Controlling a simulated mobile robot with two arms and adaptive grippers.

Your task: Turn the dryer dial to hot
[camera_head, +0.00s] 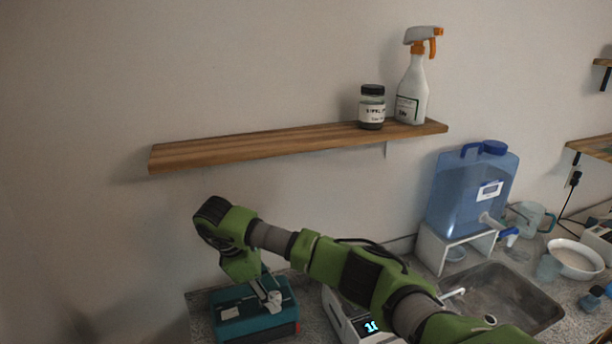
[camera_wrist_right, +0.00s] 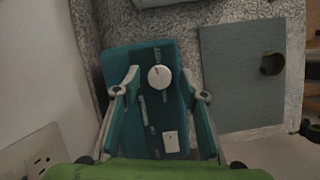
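The dryer (camera_head: 238,315) is a teal box with a pale label, standing on the speckled counter at the bottom of the head view. In the right wrist view the dryer (camera_wrist_right: 133,60) shows its top face with a round white dial (camera_wrist_right: 159,77), a slot and a white label. Small lettering by the dial is too blurred to read. My right gripper (camera_head: 266,292) is above the dryer, pointing down. In the wrist view the right gripper (camera_wrist_right: 163,90) is open, with one finger on each side of the dial, apart from it. My left gripper is out of view.
A white device (camera_head: 350,318) with a lit display stands right of the dryer, partly behind my arm. A wooden shelf (camera_head: 260,145) holds a jar (camera_head: 371,107) and a spray bottle (camera_head: 411,92). A blue water jug (camera_head: 465,195) stands near the sink (camera_head: 510,297). A grey mat (camera_wrist_right: 243,85) lies beside the dryer.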

